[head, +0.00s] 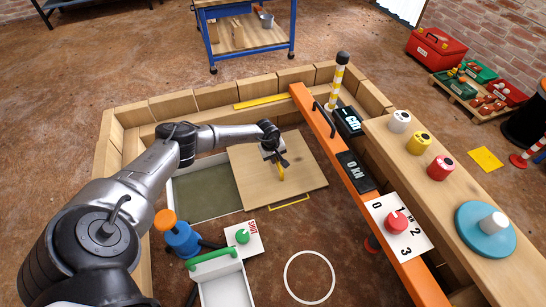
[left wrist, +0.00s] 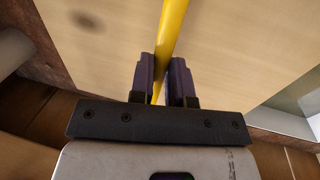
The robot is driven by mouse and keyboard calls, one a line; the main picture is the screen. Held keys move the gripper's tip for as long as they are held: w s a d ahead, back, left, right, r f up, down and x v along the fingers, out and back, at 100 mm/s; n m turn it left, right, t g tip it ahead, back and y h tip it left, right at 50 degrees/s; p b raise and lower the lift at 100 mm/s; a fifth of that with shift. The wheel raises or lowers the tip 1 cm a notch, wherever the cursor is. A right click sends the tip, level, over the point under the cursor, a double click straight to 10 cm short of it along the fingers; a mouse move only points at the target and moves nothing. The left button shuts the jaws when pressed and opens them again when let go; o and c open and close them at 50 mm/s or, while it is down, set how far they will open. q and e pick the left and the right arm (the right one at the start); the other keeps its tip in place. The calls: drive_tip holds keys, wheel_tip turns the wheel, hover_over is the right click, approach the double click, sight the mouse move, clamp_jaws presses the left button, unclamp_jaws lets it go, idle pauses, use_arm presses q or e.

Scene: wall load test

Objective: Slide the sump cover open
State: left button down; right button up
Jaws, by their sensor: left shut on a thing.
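The sump cover (head: 304,166) is a pale wooden panel. It lies over the right part of a white-rimmed sump (head: 205,191), and the dull green inside shows at the left. A yellow handle (head: 281,172) stands on the cover. My left gripper (head: 273,153) is at this handle. In the left wrist view, my left gripper's dark fingers (left wrist: 166,80) are closed around the yellow bar (left wrist: 172,30), with the wooden cover behind it. My right gripper is not in view.
A wooden block wall (head: 190,101) surrounds the pit. An orange beam (head: 330,145) runs along the cover's right side. A blue pump-like object with an orange cap (head: 178,234) and a white tray (head: 222,282) stand in front. A white ring (head: 309,277) marks the floor.

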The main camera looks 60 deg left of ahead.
sight(271, 168)
use_arm(q)
drive_tip(key=shift+f, duration=0.15)
drive_tip(key=c, duration=1.5)
unclamp_jaws()
drive_tip(key=o, duration=0.4)
drive_tip(key=shift+w, duration=0.3)
drive_tip(key=shift+s, duration=0.15)
drive_tip(key=shift+r, duration=0.2)
wheel_tip(271, 168, up, 13)
drive_tip(key=s+p, duration=0.2)
drive_tip(key=p, duration=0.5)
drive_tip(key=shift+s+a+r, duration=0.2)
drive_tip(key=shift+s+a, duration=0.05)
drive_tip(key=shift+s, duration=0.05)
